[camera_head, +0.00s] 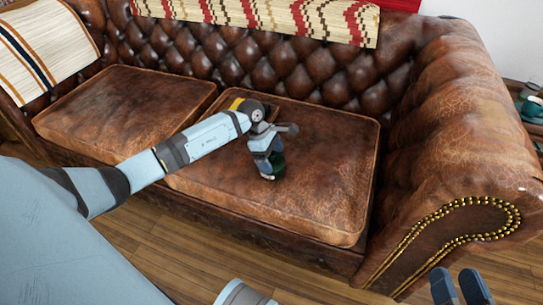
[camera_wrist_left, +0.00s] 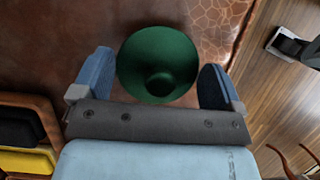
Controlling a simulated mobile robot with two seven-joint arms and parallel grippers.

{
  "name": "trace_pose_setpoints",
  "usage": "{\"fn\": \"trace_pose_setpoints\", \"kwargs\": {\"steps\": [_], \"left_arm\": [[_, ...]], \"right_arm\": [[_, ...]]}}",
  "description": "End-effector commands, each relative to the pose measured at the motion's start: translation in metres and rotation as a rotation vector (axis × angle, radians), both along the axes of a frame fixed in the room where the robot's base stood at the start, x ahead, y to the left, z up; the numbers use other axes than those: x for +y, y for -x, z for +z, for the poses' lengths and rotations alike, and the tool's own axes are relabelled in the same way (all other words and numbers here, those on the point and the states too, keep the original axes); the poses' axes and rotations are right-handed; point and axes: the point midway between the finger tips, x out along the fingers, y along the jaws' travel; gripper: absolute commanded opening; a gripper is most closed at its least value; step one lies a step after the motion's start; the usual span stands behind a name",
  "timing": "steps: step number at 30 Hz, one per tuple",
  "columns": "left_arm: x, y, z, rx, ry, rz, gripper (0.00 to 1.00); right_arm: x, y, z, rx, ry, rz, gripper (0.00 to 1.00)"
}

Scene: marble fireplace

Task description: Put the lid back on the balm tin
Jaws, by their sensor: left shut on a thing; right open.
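A green round piece (camera_head: 277,166) is at the fingers of my left gripper (camera_head: 268,163), over the right seat cushion of the brown leather sofa. In the left wrist view the green piece (camera_wrist_left: 150,50) has a wide disc face with a smaller round knob or dimple near its lower middle. It sits between the two blue fingers of my left gripper (camera_wrist_left: 157,85), which is shut on it. I cannot tell whether it is the lid, the tin or both, nor whether it touches the cushion. My right gripper (camera_head: 461,287) is open and empty at the lower right, in front of the sofa arm.
The tufted backrest (camera_head: 290,70) and thick studded armrest (camera_head: 470,130) rise behind and to the right. A patterned woven throw (camera_head: 270,15) hangs over the back. Wooden floor (camera_head: 150,245) lies in front.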

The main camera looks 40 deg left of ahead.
Motion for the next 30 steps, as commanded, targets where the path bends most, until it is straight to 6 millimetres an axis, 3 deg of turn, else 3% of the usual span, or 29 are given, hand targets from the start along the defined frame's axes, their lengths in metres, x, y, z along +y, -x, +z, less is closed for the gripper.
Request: {"fn": "trace_pose_setpoints", "kwargs": {"steps": [14, 15, 30], "left_arm": [[0.0001, -0.0003, -0.0002, 0.000, 0.001, 0.000, 0.70], [0.0000, -0.0002, -0.0002, 0.000, 0.001, 0.000, 1.00], [0.0001, -0.0004, 0.0051, -0.001, 0.000, 0.000, 1.00]], "right_arm": [[0.0001, 0.0001, -0.0002, 0.000, 0.000, 0.000, 0.43], [0.0001, 0.0001, -0.0002, -0.001, -0.001, 0.000, 0.43], [0.0003, 0.0001, 0.0035, 0.001, -0.002, 0.000, 0.43]]}}
